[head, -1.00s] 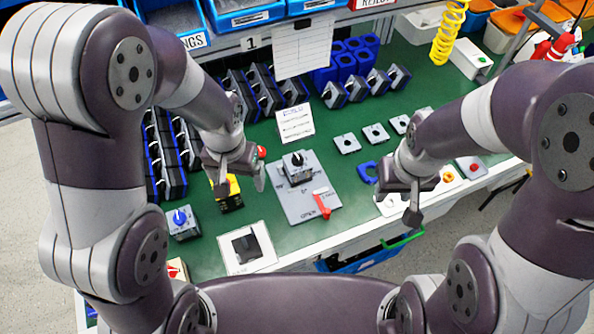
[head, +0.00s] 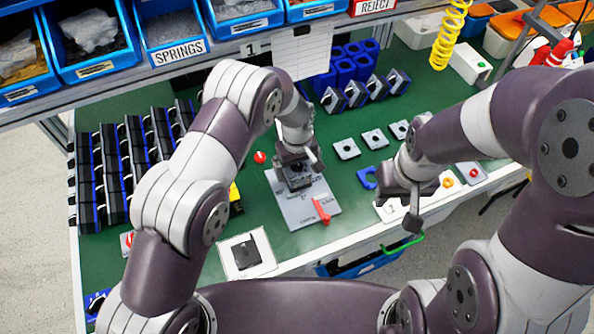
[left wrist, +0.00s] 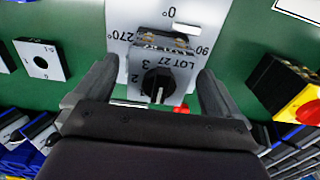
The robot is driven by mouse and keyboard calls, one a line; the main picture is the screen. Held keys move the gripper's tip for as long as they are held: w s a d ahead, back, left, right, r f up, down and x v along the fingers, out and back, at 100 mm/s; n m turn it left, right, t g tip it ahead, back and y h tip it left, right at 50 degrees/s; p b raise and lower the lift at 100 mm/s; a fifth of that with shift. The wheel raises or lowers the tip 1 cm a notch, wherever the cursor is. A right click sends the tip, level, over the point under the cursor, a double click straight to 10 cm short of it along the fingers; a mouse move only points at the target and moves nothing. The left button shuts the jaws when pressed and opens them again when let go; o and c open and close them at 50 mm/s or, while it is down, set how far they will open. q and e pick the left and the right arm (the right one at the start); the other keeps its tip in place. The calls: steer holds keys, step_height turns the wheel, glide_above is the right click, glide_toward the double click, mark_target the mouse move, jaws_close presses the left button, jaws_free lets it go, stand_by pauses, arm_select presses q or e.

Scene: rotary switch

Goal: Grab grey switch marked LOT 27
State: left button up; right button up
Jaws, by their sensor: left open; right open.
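The grey switch marked LOT 27 (left wrist: 180,62) has a black round knob (left wrist: 158,84) and sits on a light grey plate (head: 290,212) printed with degree marks. In the head view the switch (head: 297,181) is partly hidden under my left gripper (head: 299,160). In the left wrist view my left gripper (left wrist: 155,72) is open, with one finger on each side of the switch; I cannot tell whether they touch it. My right gripper (head: 412,205) is open and empty at the bench's front, right of the plate.
A red lever (head: 322,209) stands at the plate's front right. Rows of black and blue parts (head: 115,165) are at the left. A white tile with a black square (head: 247,252) lies in front. Small grey squares (head: 346,148) lie behind at right.

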arm_select(q)
step_height(320, 180, down, 2)
steer(key=shift+w+f, duration=0.1)
steer(key=shift+f, duration=0.05)
steer(key=c, duration=1.2)
